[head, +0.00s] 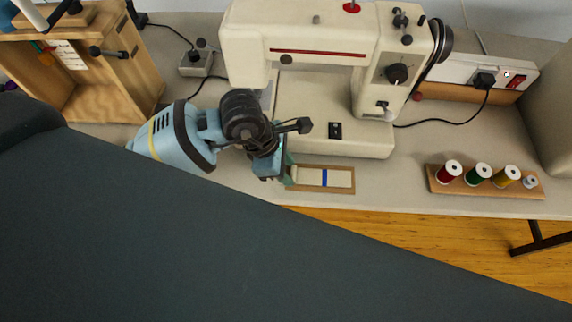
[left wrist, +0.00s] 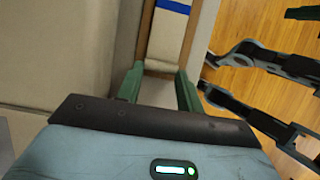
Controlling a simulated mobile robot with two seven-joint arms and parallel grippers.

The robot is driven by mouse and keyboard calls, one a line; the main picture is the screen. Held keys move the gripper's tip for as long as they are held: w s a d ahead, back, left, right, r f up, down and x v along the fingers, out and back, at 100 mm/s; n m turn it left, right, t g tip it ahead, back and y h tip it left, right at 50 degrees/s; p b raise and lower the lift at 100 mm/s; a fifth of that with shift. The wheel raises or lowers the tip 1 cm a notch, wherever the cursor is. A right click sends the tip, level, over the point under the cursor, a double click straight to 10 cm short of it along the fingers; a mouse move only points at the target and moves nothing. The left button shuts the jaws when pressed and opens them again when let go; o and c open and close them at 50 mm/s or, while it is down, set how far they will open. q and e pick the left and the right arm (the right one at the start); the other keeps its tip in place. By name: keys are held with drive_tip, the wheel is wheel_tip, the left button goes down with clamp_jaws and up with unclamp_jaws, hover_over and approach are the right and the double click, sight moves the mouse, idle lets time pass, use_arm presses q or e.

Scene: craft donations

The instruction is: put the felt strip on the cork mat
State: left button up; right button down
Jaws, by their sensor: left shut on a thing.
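The felt strip (head: 311,176) is cream with a blue band across it. It lies lengthwise over the brown cork mat (head: 345,191), whose edges show around it. In the left wrist view the strip (left wrist: 164,40) runs away from the fingers, with a brown mat edge (left wrist: 190,38) beside it. My left gripper (head: 288,172) is at the strip's left end, shut on it; its green fingers (left wrist: 160,88) stand on either side of that end. I cannot tell whether the held end touches the mat.
A cream sewing machine (head: 335,130) stands just behind the mat. A wooden rack (head: 487,187) with several thread spools is at the right, with bare table between. The table's front edge is close to the mat. A wooden cabinet (head: 105,70) stands at the left.

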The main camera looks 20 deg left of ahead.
use_arm(q)
drive_tip(key=o, duration=0.9)
drive_tip(key=shift+f, duration=0.1)
drive_tip(key=shift+o, duration=0.2)
drive_tip(key=shift+r, duration=0.3)
drive_tip(key=v, duration=1.1)
drive_tip(key=shift+r+p, duration=0.35)
drive_tip(key=shift+p, duration=0.1)
drive_tip(key=shift+s+a, duration=0.15)
